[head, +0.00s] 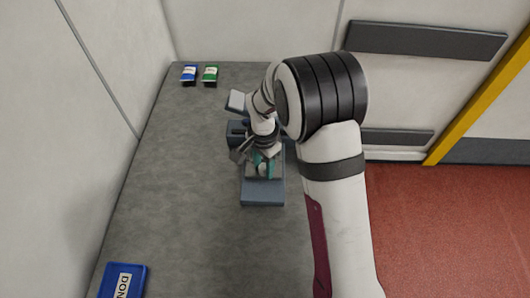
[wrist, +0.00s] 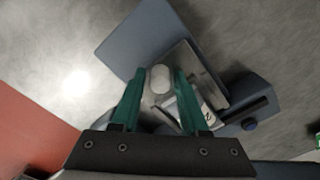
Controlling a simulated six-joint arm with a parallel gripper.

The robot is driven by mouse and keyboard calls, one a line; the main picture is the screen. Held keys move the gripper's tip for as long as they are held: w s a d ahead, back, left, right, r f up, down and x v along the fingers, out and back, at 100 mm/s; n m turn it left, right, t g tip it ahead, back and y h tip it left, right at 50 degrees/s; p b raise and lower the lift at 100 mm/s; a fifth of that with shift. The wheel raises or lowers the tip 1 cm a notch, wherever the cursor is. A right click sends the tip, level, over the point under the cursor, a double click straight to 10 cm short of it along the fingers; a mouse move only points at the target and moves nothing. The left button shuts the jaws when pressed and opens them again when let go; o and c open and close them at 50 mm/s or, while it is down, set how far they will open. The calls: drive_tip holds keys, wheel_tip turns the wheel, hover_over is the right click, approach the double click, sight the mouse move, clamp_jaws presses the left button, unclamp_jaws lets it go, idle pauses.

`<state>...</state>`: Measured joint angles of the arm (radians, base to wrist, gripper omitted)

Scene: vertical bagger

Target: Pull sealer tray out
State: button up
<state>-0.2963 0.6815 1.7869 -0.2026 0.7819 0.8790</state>
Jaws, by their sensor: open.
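The sealer (head: 238,133) is a small blue-grey machine on the grey counter, partly hidden by my arm. In the wrist view its body (wrist: 250,100) lies at the right, with a dark slot and a round dark blue knob. A light grey metal plate (wrist: 206,68), which looks like the sealer tray, lies beside it. A white rounded knob (wrist: 160,77) shows between my fingertips, and a white printed packet shows behind the right finger. My gripper (head: 263,164) is open, its teal fingers (wrist: 165,76) on either side of the knob; I cannot tell whether they touch it.
A flat blue-grey slab (head: 263,193) extends from the sealer toward the near side. A blue packet (head: 189,75) and a green packet (head: 210,75) stand at the far left. A blue bin (head: 137,281) marked "DON" sits near left. The counter between is clear.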

clamp_jaws()
drive_tip(key=shift+s, duration=3.2)
drive_tip(key=shift+o, duration=2.2)
unclamp_jaws()
drive_tip(key=shift+r, duration=2.55)
